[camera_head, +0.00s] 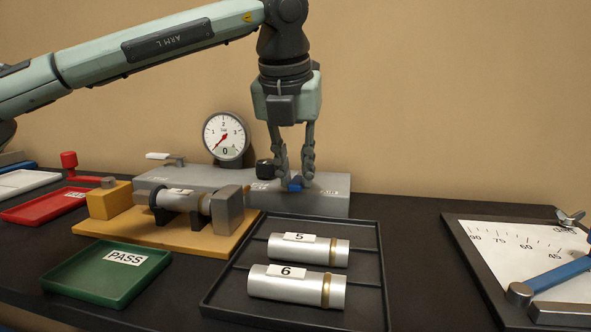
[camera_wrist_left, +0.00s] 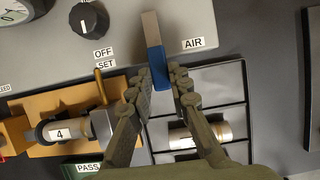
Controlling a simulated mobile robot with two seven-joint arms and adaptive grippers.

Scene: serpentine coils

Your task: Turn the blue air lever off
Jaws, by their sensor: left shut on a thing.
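The blue air lever (camera_head: 295,184) is on top of the grey block (camera_head: 335,190), below my left gripper (camera_head: 296,178). In the left wrist view, the lever (camera_wrist_left: 157,65) has a blue grip and a bare metal far part, beside the AIR label (camera_wrist_left: 194,43). The fingers of my left gripper (camera_wrist_left: 160,74) are on either side of the blue grip and shut on it. The fingers partly hide the lever in the head view. My right gripper is not in view.
A pressure gauge (camera_head: 226,137) and a black knob (camera_wrist_left: 89,19) stand beside the lever. A metal cylinder marked 4 (camera_wrist_left: 59,133) sits in the yellow fixture (camera_head: 102,235). A black tray (camera_head: 217,300) with cylinders and a green PASS tray (camera_head: 75,280) lie in front.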

